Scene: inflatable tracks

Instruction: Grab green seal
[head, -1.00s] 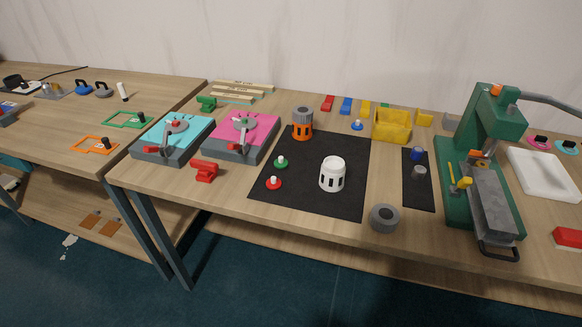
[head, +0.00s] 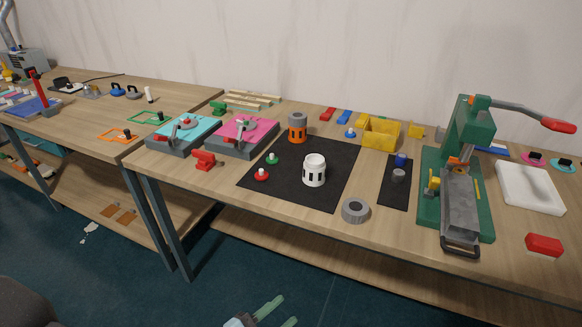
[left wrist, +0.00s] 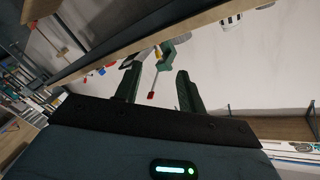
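The green seal (head: 272,158), a small green disc with a white knob, sits on the black mat (head: 330,155) on the workbench. A similar red seal (head: 262,174) is just in front of it, and a white slotted cylinder (head: 314,170) stands to its right. My left gripper (head: 278,314) shows at the bottom of the head view, low in front of the bench and well apart from the seal. Its two fingers are spread, and the left wrist view also shows them apart and empty (left wrist: 158,88). I cannot make out the green seal in the left wrist view. My right gripper is not seen.
A red clamp-like part (head: 204,160) lies left of the mat, and a grey ring (head: 355,210) lies near the bench's front edge. An orange cylinder (head: 297,131) stands behind. A green press (head: 456,175) stands at right. The bench edge (head: 290,218) lies between my gripper and the mat.

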